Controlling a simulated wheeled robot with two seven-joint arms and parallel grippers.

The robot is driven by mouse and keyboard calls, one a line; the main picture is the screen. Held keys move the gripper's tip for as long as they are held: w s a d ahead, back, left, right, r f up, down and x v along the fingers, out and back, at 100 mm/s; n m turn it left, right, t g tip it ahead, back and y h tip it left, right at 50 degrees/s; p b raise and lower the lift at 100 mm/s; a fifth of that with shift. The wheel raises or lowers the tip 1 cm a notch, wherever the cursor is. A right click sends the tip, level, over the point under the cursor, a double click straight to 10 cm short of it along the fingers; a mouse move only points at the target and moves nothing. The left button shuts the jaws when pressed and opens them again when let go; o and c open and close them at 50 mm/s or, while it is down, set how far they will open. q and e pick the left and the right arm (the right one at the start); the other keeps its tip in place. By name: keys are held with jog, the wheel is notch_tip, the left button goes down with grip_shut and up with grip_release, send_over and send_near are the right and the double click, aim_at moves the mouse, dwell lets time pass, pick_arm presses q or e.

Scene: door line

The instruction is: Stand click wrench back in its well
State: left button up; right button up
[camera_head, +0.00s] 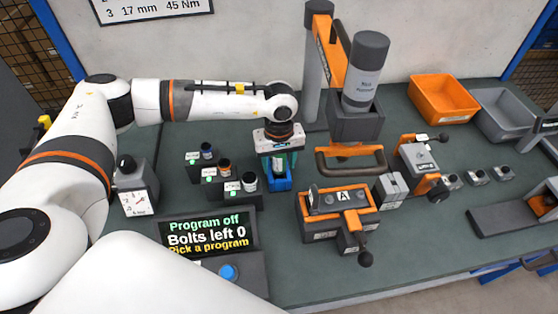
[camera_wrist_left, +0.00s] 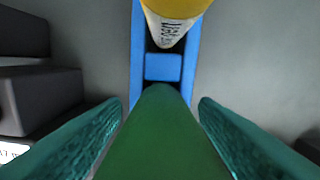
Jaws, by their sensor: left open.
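My left gripper (camera_head: 279,168) points down over the small blue holder (camera_head: 281,183) on the bench. In the left wrist view a green handle (camera_wrist_left: 160,135), apparently the click wrench's, lies between its teal fingers (camera_wrist_left: 160,110). The fingers are apart, with narrow gaps visible on both sides of the handle. The handle's far end is at the blue holder's frame (camera_wrist_left: 164,68). A yellow part with dark lettering (camera_wrist_left: 173,12) is at the top of that view. How deep the wrench sits in the well cannot be told. My right gripper is not in view.
Several small dark blocks with sockets (camera_head: 222,180) stand just left of the gripper. A display (camera_head: 210,236) stands in front. Orange (camera_head: 443,98) and grey bins are at the back right.

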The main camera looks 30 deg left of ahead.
pick_arm(q)
notch_tip(320, 180, up, 12)
jog(key=shift+f+b, duration=0.1)
jog(key=shift+b, duration=1.1)
